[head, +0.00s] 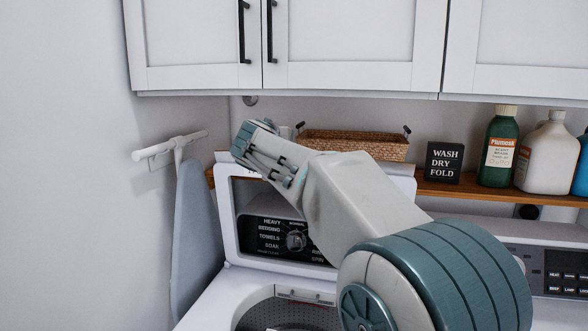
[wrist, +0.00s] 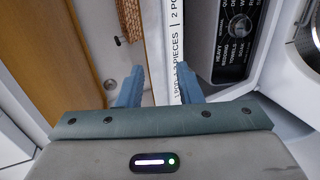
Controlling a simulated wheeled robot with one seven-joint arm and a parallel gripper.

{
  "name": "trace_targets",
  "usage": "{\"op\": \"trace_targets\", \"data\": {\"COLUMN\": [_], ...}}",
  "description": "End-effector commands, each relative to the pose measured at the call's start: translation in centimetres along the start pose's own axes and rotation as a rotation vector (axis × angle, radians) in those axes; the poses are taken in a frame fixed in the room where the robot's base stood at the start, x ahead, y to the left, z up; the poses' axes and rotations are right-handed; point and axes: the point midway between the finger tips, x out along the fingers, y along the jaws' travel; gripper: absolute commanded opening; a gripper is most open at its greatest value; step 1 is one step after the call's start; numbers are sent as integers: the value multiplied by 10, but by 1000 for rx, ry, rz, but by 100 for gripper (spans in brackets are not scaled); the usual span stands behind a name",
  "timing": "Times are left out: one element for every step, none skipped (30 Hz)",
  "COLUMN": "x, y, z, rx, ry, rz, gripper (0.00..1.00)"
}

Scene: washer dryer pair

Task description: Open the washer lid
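The washer lid (head: 228,215) stands raised at the back of the washer (head: 215,305) in the head view. The dark control panel (head: 265,240) shows through its window, and the drum opening (head: 290,318) is uncovered below. My gripper (head: 245,140) is at the lid's upper left edge, and my arm hides part of the lid. In the wrist view my gripper (wrist: 158,90) is open, its two blue fingers apart. A white strip with printed text (wrist: 177,50), apparently the lid's edge, runs down beside the right finger. I cannot tell whether they touch.
A wooden shelf (head: 450,190) behind holds a wicker basket (head: 350,145), a black sign (head: 443,163) and several bottles. White cabinets (head: 350,45) hang above. An ironing board (head: 195,240) hangs at the left wall. Another control panel (head: 565,272) is at right.

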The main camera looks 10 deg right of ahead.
Motion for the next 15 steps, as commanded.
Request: {"op": "trace_targets", "data": {"x": [-10, -15, -21, -24, -28, -32, -34, -36, -38, -39, -39, -40, -40, -40, -40], "y": [-2, -2, -2, -2, -1, -1, -1, -1, -1, -1, -1, 0, 0, 0, 0], "z": [0, 0, 0, 0, 0, 0, 0, 0, 0, 0, 0, 0, 0, 0, 0], "rx": [1, 1, 1, 1, 0, 0, 0, 0, 0, -1, -1, -1, -1, -1, -1], "ry": [2, 3, 2, 1, 1, 1, 0, 0, -1, -1, -1, 0, 0, 0, 0], "rz": [1, 2, 1, 0, 1, 0, 0, 0, -1, -1, -1, -1, -1, -1, -1], "gripper": [32, 32, 32, 32, 32, 32, 32, 32, 32, 32, 32, 32, 32, 32, 32]}}
